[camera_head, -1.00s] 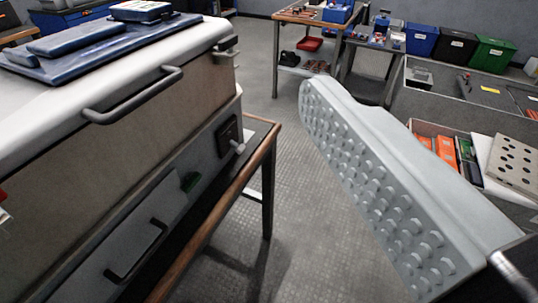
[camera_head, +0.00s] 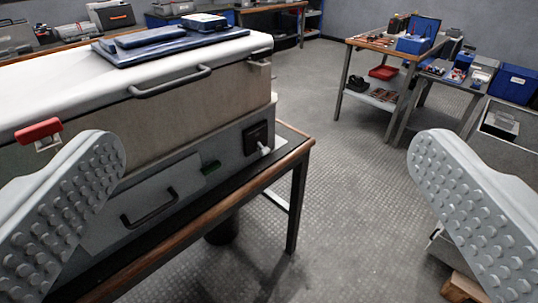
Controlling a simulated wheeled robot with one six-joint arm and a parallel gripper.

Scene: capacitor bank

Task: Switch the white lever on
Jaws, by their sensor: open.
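The white lever (camera_head: 264,148) is a small pale stub on a black switch plate (camera_head: 255,136), low on the right part of the cabinet's front face. My gripper (camera_head: 265,205) is open and empty, with one grey studded finger at the left edge and the other at the right. The lever shows between the two fingers, further away and touching neither. The lever's exact position, on or off, is too small to tell.
The capacitor bank cabinet (camera_head: 190,105) stands on a wood-edged table (camera_head: 215,215). Open floor (camera_head: 350,200) lies to the right; another workbench (camera_head: 385,52) stands behind.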

